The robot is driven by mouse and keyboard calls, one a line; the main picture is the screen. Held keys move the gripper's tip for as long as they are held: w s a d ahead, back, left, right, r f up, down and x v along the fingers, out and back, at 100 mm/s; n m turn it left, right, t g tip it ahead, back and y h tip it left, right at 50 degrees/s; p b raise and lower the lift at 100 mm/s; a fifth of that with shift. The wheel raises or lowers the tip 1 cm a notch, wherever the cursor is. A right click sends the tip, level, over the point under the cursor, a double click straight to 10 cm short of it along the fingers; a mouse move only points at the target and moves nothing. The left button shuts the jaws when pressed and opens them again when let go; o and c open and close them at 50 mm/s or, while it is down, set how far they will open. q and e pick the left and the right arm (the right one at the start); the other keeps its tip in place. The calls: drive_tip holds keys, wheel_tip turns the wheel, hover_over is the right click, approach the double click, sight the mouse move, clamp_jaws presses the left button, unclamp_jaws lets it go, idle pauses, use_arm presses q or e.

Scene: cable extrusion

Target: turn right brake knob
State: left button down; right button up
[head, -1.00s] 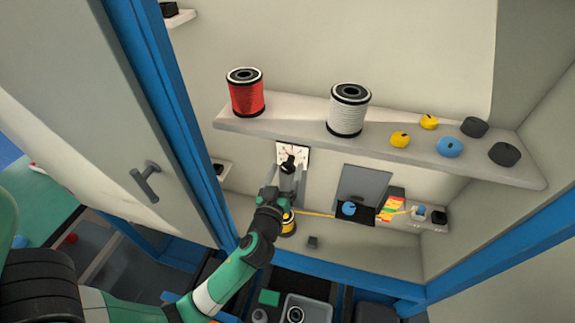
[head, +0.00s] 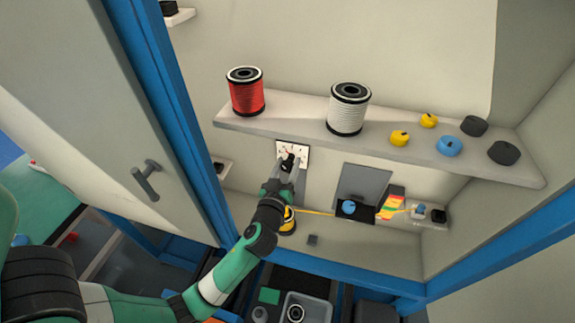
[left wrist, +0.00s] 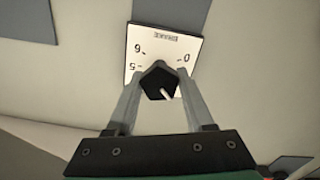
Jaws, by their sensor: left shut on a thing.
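A black knob (left wrist: 158,82) with a white pointer line sits on a white dial plate (left wrist: 140,38) with printed numbers, in the left wrist view. The dial plate is also in the head view (head: 301,150), on the back wall under the shelf. My left gripper (left wrist: 160,80) is shut on the knob, one finger on each side of it. In the head view my left gripper (head: 289,164) reaches up to the dial and partly covers the knob. My right gripper is not seen.
A shelf (head: 290,134) above the dial holds a red spool (head: 246,92), a white spool (head: 348,110) and several yellow, blue and dark knobs. A yellow spool (head: 288,222) stands below, beside my arm. A cabinet door (head: 110,110) stands open at left.

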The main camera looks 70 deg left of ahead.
use_arm(q)
drive_tip(key=shift+m, duration=0.3)
drive_tip(key=m, duration=0.8)
drive_tip(key=shift+w+d, duration=0.1)
drive_tip(key=m+p, duration=0.1)
drive_tip(key=m, duration=0.3)
drive_tip(key=shift+d+m+p, duration=0.1)
drive_tip(key=shift+m+p, duration=0.65)
drive_tip(key=shift+m, duration=1.45)
drive_tip(key=shift+f, duration=0.1)
drive_tip(key=shift+c, duration=1.5)
unclamp_jaws()
